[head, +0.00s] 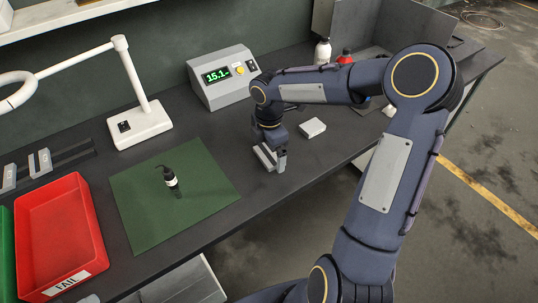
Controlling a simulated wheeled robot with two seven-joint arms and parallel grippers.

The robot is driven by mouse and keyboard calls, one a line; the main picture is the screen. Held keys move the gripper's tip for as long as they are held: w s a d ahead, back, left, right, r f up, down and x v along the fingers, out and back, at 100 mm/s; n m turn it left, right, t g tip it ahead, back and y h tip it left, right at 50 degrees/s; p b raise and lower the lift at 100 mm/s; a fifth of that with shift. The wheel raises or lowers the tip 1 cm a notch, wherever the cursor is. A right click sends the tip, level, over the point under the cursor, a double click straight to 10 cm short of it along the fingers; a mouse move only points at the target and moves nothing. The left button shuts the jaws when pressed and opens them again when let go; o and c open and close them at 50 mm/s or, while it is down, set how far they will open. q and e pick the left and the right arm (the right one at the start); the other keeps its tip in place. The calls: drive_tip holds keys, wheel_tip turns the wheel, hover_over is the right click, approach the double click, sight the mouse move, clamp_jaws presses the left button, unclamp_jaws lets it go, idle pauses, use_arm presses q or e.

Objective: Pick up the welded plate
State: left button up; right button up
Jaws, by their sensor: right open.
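My right gripper (271,160) points down low over the dark workbench, to the right of the green mat. Its jaws are open, and I see nothing clearly between them. A small pale block (312,127) lies on the bench just behind and to the right of the gripper, apart from it. I cannot tell for sure whether this or another piece is the welded plate. My left gripper is not in view.
A red FAIL tray (95,225) is at left, a lamp (142,125) and a grey display box (222,90) behind. Two grey pieces (40,162) sit far left. White (322,52) and red-capped bottles stand at the back.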

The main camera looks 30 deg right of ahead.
drive_tip(key=c, duration=1.4)
drive_tip(key=shift+o, duration=0.2)
drive_tip(key=shift+r, duration=0.1)
